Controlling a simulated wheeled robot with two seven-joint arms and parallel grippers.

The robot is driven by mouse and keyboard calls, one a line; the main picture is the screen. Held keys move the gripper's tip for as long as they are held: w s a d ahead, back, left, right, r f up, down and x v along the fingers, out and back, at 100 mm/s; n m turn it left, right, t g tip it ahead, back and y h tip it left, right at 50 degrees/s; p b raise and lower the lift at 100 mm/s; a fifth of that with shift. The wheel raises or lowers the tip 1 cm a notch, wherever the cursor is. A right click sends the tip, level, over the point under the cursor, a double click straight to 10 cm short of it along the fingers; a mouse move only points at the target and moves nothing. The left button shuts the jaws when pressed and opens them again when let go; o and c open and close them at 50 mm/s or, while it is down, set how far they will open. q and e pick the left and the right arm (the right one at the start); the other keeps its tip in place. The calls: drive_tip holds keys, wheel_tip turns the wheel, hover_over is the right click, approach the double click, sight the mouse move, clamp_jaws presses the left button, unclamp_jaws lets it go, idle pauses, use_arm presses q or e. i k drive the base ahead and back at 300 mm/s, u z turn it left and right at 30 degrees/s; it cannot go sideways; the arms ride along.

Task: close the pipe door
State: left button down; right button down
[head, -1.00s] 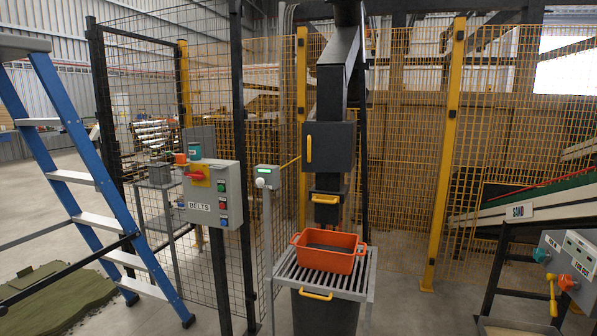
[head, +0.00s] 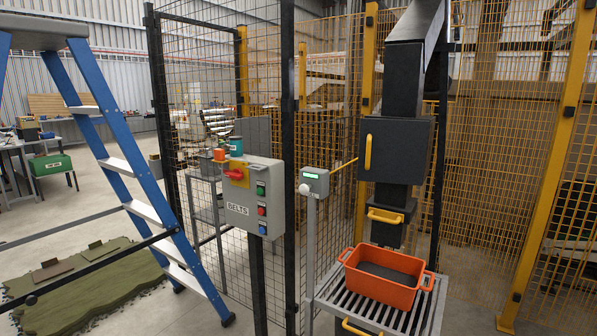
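The pipe is a dark square chute (head: 412,55) right of centre. An orange crate (head: 347,262) with dark material inside stands on a slatted metal stand (head: 325,292) under the pipe. Neither of my grippers is in view.
A grey BELTS control box (head: 250,195) on a post and a small box with a green display (head: 314,180) stand left of the pipe. A blue ladder (head: 115,150) and green turf (head: 80,280) are at left. Mesh fencing (head: 480,170) is behind.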

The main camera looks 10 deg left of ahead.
sight(391, 151)
drive_tip(key=u, duration=0.3)
drive_tip(key=i, duration=0.85)
drive_tip(key=u, duration=0.15)
